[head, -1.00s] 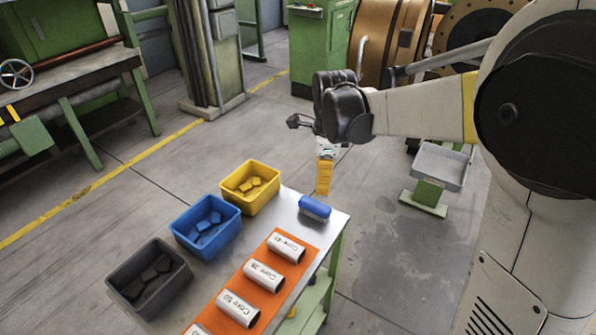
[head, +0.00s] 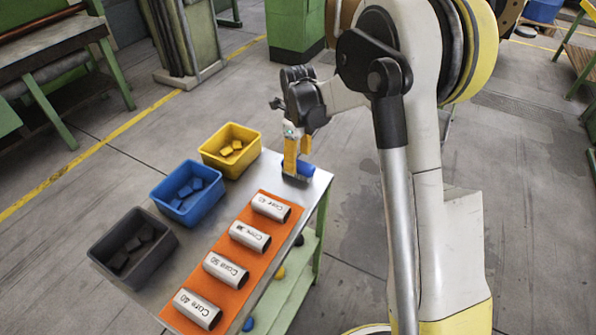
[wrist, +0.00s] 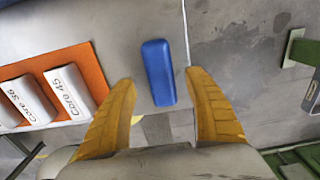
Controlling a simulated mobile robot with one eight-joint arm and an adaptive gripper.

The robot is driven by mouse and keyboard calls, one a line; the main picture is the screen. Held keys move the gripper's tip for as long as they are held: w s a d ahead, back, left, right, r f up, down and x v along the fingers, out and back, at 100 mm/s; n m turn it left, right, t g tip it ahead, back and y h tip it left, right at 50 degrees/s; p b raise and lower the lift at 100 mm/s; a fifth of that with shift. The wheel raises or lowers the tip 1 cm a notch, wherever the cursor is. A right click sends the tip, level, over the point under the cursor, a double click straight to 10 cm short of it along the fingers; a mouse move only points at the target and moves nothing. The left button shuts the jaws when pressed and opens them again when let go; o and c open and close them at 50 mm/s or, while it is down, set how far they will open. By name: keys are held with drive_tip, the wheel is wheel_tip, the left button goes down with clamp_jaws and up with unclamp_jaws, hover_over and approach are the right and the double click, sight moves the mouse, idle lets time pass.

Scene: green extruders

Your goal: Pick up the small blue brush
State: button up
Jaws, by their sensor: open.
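The small blue brush (head: 306,170) lies on the metal table top (head: 265,168) near its far right corner, partly hidden behind my gripper in the head view. My gripper (head: 296,168) is just above it, with yellow fingers pointing down. In the wrist view the brush (wrist: 158,72) shows as a long blue block, and the open fingers of my gripper (wrist: 162,105) stand apart on either side of its near end. I see no contact between fingers and brush.
An orange mat (head: 230,287) with several labelled white cores (head: 249,236) lies beside the brush. Yellow (head: 230,150), blue (head: 187,193) and grey (head: 133,247) bins line the table's left side. A lower green shelf (head: 300,265) is under the table.

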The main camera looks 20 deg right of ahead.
sight(298, 163)
wheel_tip(298, 163, down, 3)
drive_tip(key=shift+w+f+b, duration=0.1)
drive_tip(key=shift+b, duration=0.35)
drive_tip(key=c, duration=1.3)
drive_tip(key=shift+r+p, duration=0.4)
drive_tip(key=shift+r, duration=0.3)
clamp_jaws()
drive_tip(key=r, duration=0.1)
drive_tip(key=r+p, duration=0.1)
drive_tip(key=d+r+p, duration=0.1)
drive_tip(key=r, duration=0.1)
drive_tip(key=shift+s, duration=0.3)
drive_tip(key=s+d+r+p, duration=0.3)
drive_tip(key=s+d+r, duration=0.2)
drive_tip(key=d, duration=0.4)
drive_tip(key=shift+s+r, duration=0.25)
drive_tip(key=shift+r, duration=0.15)
